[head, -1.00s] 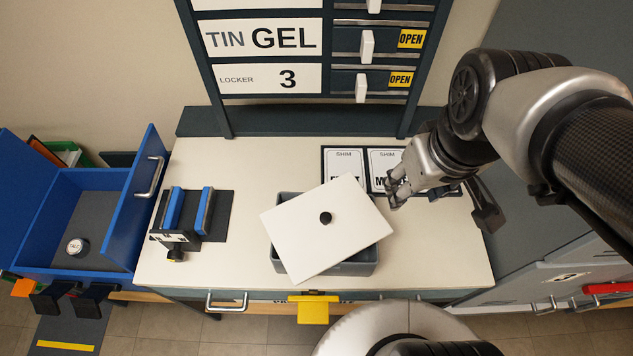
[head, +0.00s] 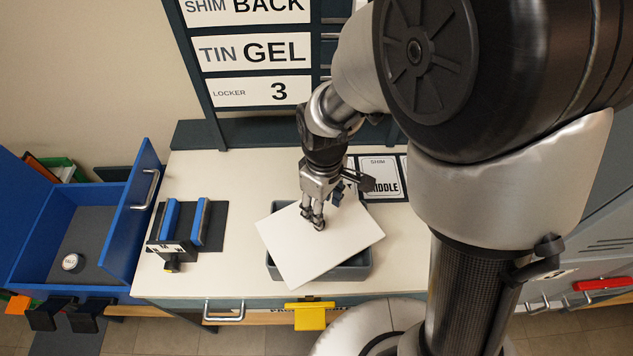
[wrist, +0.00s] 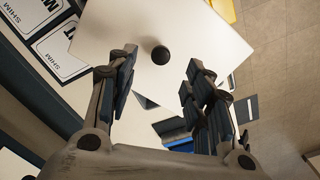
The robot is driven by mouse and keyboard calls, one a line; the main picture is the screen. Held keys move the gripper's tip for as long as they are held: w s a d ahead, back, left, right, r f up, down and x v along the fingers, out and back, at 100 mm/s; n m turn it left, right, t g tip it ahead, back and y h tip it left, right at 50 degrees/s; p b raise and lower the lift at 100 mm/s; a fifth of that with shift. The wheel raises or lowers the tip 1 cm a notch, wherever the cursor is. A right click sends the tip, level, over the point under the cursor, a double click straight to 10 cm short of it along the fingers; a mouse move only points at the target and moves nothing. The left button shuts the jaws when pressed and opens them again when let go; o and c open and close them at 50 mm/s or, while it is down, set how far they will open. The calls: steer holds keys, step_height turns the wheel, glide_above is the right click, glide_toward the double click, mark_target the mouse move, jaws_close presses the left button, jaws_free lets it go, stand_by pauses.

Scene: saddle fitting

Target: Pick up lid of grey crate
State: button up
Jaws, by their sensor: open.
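The white lid (head: 335,245) lies askew on top of the grey crate (head: 352,272), turned so its corners overhang the rim. In the wrist view the lid (wrist: 120,35) fills the upper middle, with its round black knob (wrist: 160,55) showing beyond the fingertips. My gripper (head: 315,225) is over the lid and points down at it in the head view, hiding the knob there. In the wrist view my gripper (wrist: 158,75) has its fingers wide apart with nothing between them. The knob lies ahead of the gap, apart from both fingers.
A blue-jawed vise (head: 180,230) stands left on the white table (head: 235,200). Shim label cards (head: 380,177) lie behind the crate. An open blue drawer (head: 100,235) holding a small round tin (head: 72,262) is at the left. A labelled rack (head: 262,92) rises behind.

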step_height(320, 180, down, 4)
steer(key=shift+r+b, duration=0.1)
steer(key=shift+b, duration=0.3)
steer(key=shift+w+a+f+b, duration=0.15)
steer(key=shift+f+b, duration=0.35)
steer(key=shift+f, duration=0.9)
steer(key=shift+a+f+b, duration=0.15)
steer(key=shift+f+b, duration=0.3)
steer(key=shift+f, duration=0.9)
steer(key=shift+r, duration=0.1)
jaws_close()
